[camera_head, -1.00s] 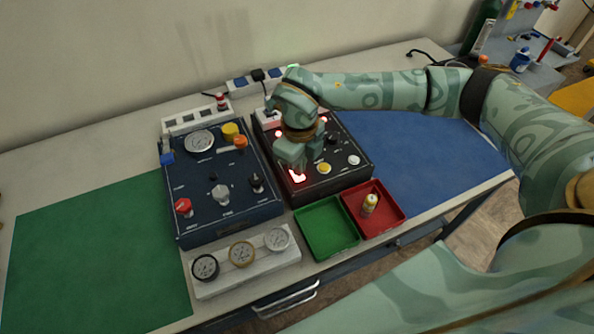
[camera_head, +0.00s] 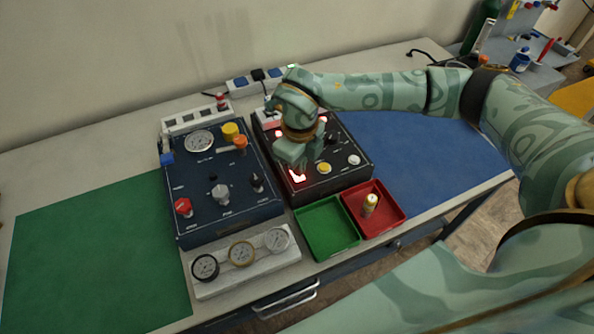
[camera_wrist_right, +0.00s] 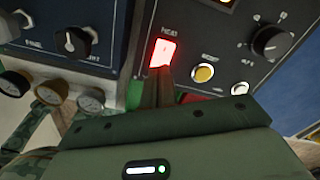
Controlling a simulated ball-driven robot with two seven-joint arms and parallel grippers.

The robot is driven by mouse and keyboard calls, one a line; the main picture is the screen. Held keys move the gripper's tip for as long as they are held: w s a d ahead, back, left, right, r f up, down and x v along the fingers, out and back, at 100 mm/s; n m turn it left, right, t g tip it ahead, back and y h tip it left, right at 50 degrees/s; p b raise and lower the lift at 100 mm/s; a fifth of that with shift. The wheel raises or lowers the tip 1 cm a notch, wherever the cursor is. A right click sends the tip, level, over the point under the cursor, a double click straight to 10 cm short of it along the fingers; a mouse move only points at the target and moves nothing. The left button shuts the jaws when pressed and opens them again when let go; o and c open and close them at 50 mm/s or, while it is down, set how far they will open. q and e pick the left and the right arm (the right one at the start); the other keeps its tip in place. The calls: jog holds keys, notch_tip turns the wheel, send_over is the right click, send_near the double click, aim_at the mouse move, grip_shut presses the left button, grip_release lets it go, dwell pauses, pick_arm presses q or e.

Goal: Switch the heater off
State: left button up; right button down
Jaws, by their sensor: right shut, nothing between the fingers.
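The heater switch (camera_wrist_right: 163,53) is a red rocker, lit bright, beside the label "HEAT" in the right wrist view. It also glows at the near left of the black panel (camera_head: 325,188) in the head view. My right gripper (camera_wrist_right: 157,82) is shut and empty, its fingertips at the lower edge of the switch. I cannot tell whether they touch it. In the head view the right gripper (camera_head: 292,165) hangs over the near left part of the panel and hides some of it. My left gripper is not in view.
A yellow button (camera_wrist_right: 204,73) and a black knob (camera_wrist_right: 271,41) sit right of the switch. A blue panel (camera_head: 207,172) with knobs and a gauge stands to the left. Green (camera_head: 328,229) and red (camera_head: 391,210) trays lie in front.

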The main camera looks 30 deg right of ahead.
jog(key=shift+f+b, duration=0.4)
jog(key=shift+f, duration=0.5)
notch_tip(320, 180, up, 7)
jog(key=p, duration=0.6)
jog(key=shift+r, duration=0.15)
dwell(0.4)
